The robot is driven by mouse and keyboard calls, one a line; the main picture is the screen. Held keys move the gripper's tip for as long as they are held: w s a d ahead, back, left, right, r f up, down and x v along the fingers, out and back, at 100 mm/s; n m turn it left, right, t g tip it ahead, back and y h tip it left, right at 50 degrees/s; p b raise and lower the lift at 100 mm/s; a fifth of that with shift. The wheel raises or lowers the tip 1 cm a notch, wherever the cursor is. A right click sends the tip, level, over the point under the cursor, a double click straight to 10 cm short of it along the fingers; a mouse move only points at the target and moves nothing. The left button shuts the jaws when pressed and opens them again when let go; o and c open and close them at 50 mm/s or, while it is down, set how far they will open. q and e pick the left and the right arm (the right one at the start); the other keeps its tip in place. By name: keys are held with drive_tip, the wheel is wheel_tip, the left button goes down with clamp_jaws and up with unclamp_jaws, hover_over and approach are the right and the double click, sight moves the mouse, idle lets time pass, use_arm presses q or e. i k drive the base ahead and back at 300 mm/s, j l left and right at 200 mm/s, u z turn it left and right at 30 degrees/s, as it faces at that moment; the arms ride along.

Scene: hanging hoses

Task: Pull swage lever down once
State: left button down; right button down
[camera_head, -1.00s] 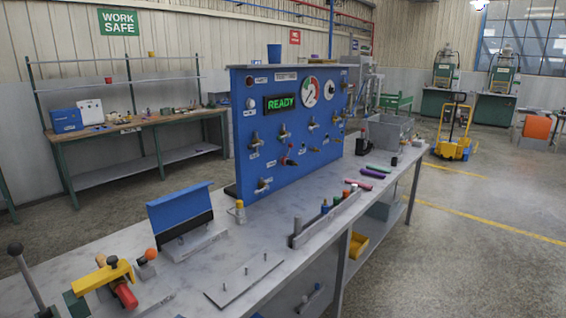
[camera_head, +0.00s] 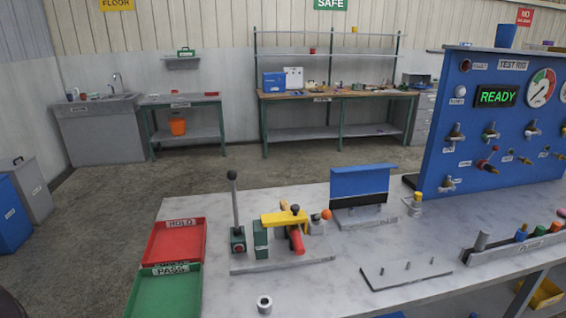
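The fixture has a green block, a yellow clamp bar (camera_head: 285,218), a red cylinder (camera_head: 296,240) and an orange ball knob (camera_head: 326,214). The lever stands nearly vertical, with nothing touching it. Neither of my grippers shows clearly in the head view.
A red HOLD tray (camera_head: 150,249) and a green PASS tray (camera_head: 195,298) lie left of the fixture. A metal ring (camera_head: 264,304) sits at the front. A pegged plate (camera_head: 395,279), a blue bracket (camera_head: 360,181) and the test rig panel (camera_head: 437,150) stand to the right.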

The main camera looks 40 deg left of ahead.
sight(232, 175)
drive_tip(key=u, duration=1.55)
